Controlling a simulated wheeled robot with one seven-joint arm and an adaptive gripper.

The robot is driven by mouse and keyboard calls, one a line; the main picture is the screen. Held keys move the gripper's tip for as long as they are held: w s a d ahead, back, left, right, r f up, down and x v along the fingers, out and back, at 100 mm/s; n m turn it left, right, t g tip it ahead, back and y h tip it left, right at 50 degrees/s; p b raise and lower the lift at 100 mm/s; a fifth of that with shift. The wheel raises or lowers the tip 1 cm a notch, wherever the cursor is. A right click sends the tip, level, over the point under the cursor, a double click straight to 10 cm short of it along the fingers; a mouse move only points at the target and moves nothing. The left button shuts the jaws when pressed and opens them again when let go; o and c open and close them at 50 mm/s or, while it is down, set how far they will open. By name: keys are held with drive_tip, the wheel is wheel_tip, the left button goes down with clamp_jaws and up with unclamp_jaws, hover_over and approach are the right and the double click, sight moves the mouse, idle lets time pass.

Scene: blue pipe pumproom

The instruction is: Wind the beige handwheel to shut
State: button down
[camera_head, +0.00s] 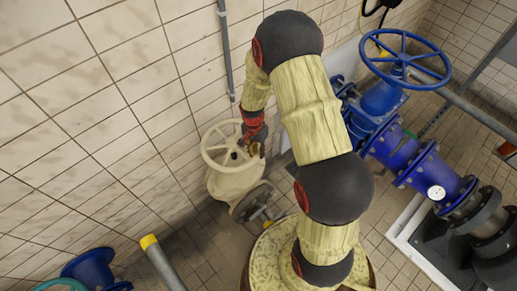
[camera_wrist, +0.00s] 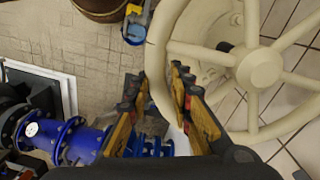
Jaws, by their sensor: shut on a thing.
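The beige handwheel (camera_head: 204,147) sits on top of a beige valve body (camera_head: 234,181) beside the tiled wall in the head view. In the wrist view its hub and spokes (camera_wrist: 259,68) fill the right side. My gripper (camera_wrist: 160,88) has its two padded fingers on either side of the wheel's rim, at the left of the wheel in that view, and is shut on it. In the head view my gripper (camera_head: 252,148) is at the wheel's right side, small and partly merged with the wheel. The exact finger contact is hard to see there.
A blue handwheel (camera_head: 405,58) on blue pipework (camera_head: 400,152) stands to the right. A grey conduit (camera_head: 225,50) runs down the wall behind the beige wheel. A yellow-topped post (camera_head: 150,242) and a blue flange (camera_head: 90,268) are at lower left. Tiled floor lies between.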

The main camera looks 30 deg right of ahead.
drive_tip(key=shift+s+a+m, duration=0.1)
drive_tip(key=shift+a+m, duration=0.15)
drive_tip(key=shift+m, duration=0.15)
drive_tip(key=c, duration=1.6)
unclamp_jaws()
drive_tip(key=shift+s+a, duration=0.1)
drive_tip(key=shift+r, duration=0.1)
drive_tip(key=r, duration=1.1)
drive_tip(key=shift+w+a+r, duration=0.15)
drive_tip(key=shift+w+r, duration=0.2)
drive_tip(key=shift+r, duration=0.05)
